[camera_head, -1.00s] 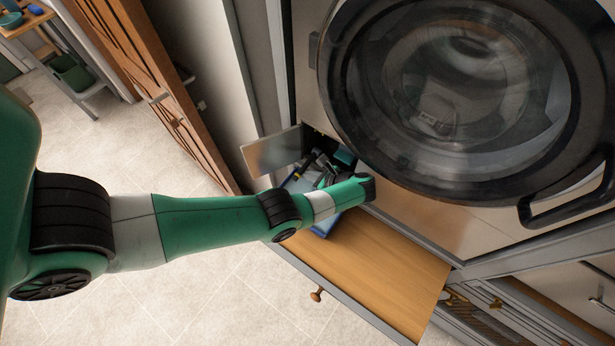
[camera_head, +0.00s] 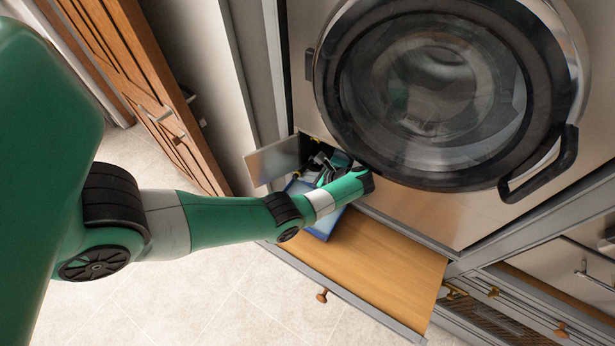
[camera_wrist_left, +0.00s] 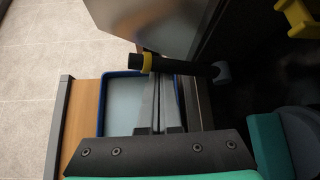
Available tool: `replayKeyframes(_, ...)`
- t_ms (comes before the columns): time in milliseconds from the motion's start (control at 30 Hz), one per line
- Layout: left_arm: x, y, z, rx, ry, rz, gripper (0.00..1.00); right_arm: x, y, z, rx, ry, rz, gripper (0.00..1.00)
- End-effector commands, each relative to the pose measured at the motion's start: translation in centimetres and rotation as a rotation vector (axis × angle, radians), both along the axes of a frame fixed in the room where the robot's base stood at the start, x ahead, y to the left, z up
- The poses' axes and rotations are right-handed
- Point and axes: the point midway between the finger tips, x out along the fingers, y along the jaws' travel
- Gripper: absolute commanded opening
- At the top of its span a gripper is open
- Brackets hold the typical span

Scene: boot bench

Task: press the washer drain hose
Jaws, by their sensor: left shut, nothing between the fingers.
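The drain hose (camera_wrist_left: 185,67) is a short black tube with a yellow collar near its left end, lying across the upper middle of the left wrist view. It sits by the open service compartment low on the washer (camera_head: 440,205). My left gripper (camera_head: 326,168) is at this opening. In the left wrist view its grey fingers (camera_wrist_left: 165,82) are together and empty, with their tips at the hose's lower edge. I cannot tell whether they touch it. The hose is hard to make out in the head view, beside my gripper. My right gripper is in neither view.
The small metal flap (camera_head: 272,160) stands open left of the compartment. A blue-rimmed tray (camera_head: 326,228) rests on the pulled-out wooden shelf (camera_head: 385,255) below. The round washer door (camera_head: 345,165) hangs above and right. Floor is clear in front.

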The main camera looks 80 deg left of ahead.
Motion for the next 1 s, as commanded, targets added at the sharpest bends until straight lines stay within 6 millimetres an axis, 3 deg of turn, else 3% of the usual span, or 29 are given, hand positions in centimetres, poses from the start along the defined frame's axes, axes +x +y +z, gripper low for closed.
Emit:
replayKeyframes(367, 0.1, 0.0, 1.7, 0.001, -0.002, 0.0, 0.0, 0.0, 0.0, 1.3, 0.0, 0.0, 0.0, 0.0)
replayKeyframes(767, 0.3, 0.1, 2.0, 0.004, -0.009, 0.0, 0.0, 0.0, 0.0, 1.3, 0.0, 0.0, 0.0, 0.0)
replayKeyframes(1000, 0.7, -0.3, 3.6, 0.004, -0.009, 0.001, 0.0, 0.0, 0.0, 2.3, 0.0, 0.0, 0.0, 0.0)
